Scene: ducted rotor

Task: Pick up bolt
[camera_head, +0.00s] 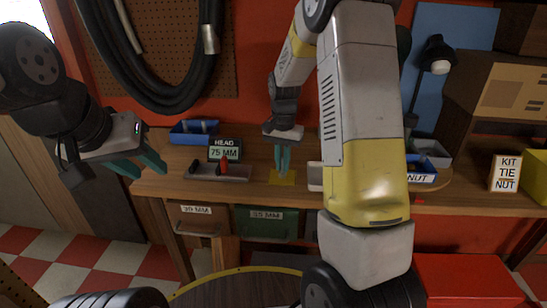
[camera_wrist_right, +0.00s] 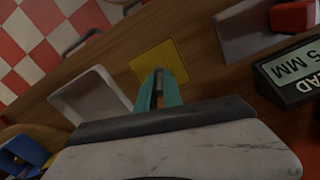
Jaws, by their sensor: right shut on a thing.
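My right gripper (camera_head: 282,160) points down over the yellow square (camera_head: 283,177) on the wooden bench. In the right wrist view its teal fingers (camera_wrist_right: 159,90) are nearly together, shut on a small grey piece, the bolt (camera_wrist_right: 159,74), at the tips. Most of the bolt is hidden by the fingers, and it is too small to make out in the head view. The yellow square (camera_wrist_right: 160,57) lies just beyond the tips; I cannot tell whether the bolt touches it. My left gripper (camera_head: 141,166) is open and empty, left of the bench.
A sign reading 75 MM (camera_head: 226,151) stands behind a dark tray with a red piece (camera_head: 222,167). A blue bin (camera_head: 184,137) is at the back left. A white tray (camera_wrist_right: 88,96) is beside the yellow square. A NUT bin (camera_head: 421,178) and KIT TIE NUT box (camera_head: 505,174) are right.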

